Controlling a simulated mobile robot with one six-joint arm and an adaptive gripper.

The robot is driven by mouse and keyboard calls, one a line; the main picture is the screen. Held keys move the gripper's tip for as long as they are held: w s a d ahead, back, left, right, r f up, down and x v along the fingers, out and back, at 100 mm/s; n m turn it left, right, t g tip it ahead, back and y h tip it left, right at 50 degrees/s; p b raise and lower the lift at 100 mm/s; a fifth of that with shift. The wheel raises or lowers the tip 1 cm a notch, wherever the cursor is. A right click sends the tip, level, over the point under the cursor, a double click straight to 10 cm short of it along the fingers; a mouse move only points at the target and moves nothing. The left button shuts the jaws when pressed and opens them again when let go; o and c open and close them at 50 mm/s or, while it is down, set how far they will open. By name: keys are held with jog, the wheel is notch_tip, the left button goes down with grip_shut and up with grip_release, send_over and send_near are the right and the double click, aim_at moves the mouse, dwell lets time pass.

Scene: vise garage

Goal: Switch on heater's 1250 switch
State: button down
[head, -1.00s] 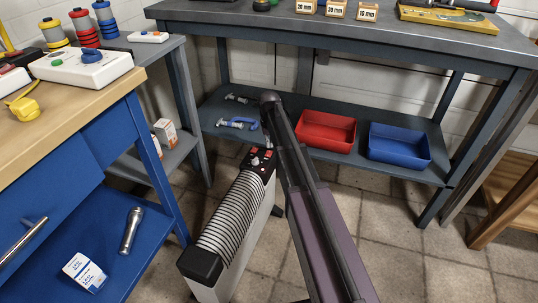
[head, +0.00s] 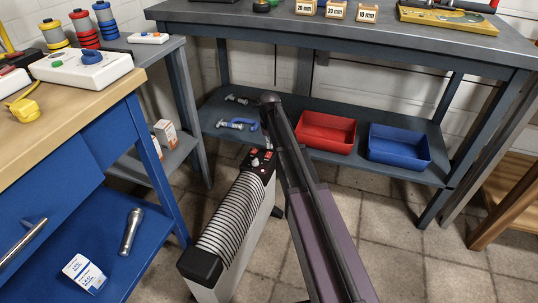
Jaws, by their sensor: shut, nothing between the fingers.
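The heater (head: 236,217) stands on the floor in the middle, a pale oil-type body with dark ribbed slots along its top. Its black control panel (head: 260,159) is at the far end and carries small red switches (head: 266,154) and a knob. The marks on the switches are too small to read, so I cannot tell which is 1250 or how they are set. My arm rises from the bottom, beside the heater's right side, with its elbow just beyond the panel. My gripper cannot be made out; my arm hides the area right of the panel.
A blue bench with a wooden top (head: 100,90) stands left. Floor is free at the lower right.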

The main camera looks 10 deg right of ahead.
aim_at(270, 153)
jog(key=shift+f+b, duration=1.4)
dwell(1.5)
jog(key=shift+r, duration=0.15)
jog(key=shift+r+p, duration=3.4)
jog(key=shift+p, duration=0.15)
jog(key=s+r+p, duration=0.3)
jog(key=s, duration=1.1)
jog(key=s+r+p, duration=0.3)
jog(key=s, duration=1.1)
notch_tip(270, 153, up, 38)
jog(key=p, duration=3.7)
jog(key=shift+w+a+f+p, duration=0.2)
jog(key=shift+w+p, duration=0.1)
jog(key=shift+w, duration=0.15)
